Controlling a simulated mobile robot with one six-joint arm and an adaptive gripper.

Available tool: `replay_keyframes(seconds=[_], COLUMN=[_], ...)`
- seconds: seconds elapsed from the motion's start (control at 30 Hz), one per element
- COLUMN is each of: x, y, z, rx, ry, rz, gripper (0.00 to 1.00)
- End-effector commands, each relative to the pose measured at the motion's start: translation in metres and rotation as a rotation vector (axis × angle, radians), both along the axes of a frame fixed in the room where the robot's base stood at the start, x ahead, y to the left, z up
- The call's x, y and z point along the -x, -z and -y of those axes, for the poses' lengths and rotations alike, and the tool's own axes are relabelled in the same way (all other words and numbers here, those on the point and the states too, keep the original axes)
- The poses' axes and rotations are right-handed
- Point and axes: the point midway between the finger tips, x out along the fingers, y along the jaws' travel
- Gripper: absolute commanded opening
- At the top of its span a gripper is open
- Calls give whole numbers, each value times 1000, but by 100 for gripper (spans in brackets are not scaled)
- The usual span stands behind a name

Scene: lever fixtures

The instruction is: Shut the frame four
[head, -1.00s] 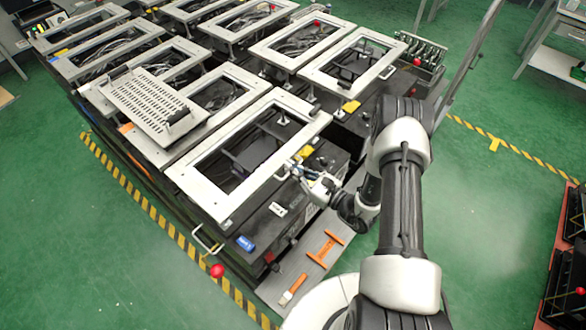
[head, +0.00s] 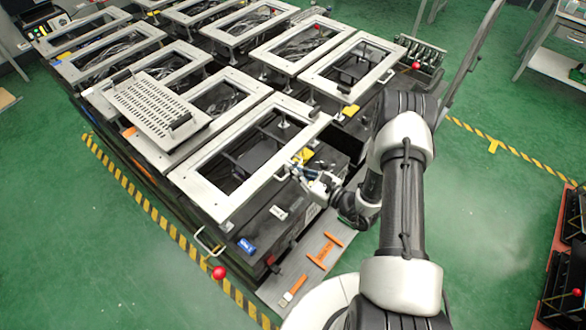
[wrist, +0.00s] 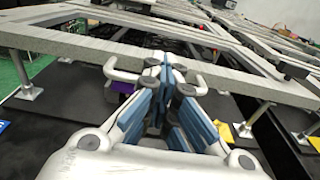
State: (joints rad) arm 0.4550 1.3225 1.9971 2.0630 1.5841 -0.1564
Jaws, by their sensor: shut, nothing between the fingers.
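The nearest grey rectangular frame (head: 208,198) lies in front of my arm, its opening showing dark parts below; I see no number on it. In the wrist view its near bar (wrist: 70,42) crosses the picture above a black surface, with metal posts under it. A pale handle (wrist: 122,76) sits on the bar's near side. My gripper (head: 296,166) is at this near edge. In the wrist view my gripper (wrist: 172,68) has its blue-padded fingers shut and empty, in front of the handle's middle. Whether they touch it I cannot tell.
Several similar frames (head: 345,65) stand in rows behind and beside. A perforated plate (head: 150,105) rests on the neighbouring frames at left. An orange-handled tool (head: 322,252) and a brush (head: 293,290) lie on the near ledge. Green floor (head: 490,230) is open at right.

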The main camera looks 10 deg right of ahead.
Motion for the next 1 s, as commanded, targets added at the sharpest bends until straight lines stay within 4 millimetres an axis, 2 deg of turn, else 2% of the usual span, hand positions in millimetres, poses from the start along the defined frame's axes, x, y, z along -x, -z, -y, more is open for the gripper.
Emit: replay_keyframes(seconds=[0.07,1.0], x=[0,0], y=[0,0], z=[0,0], rx=[0,0], ry=[0,0], rz=[1,1], gripper=[5,68])
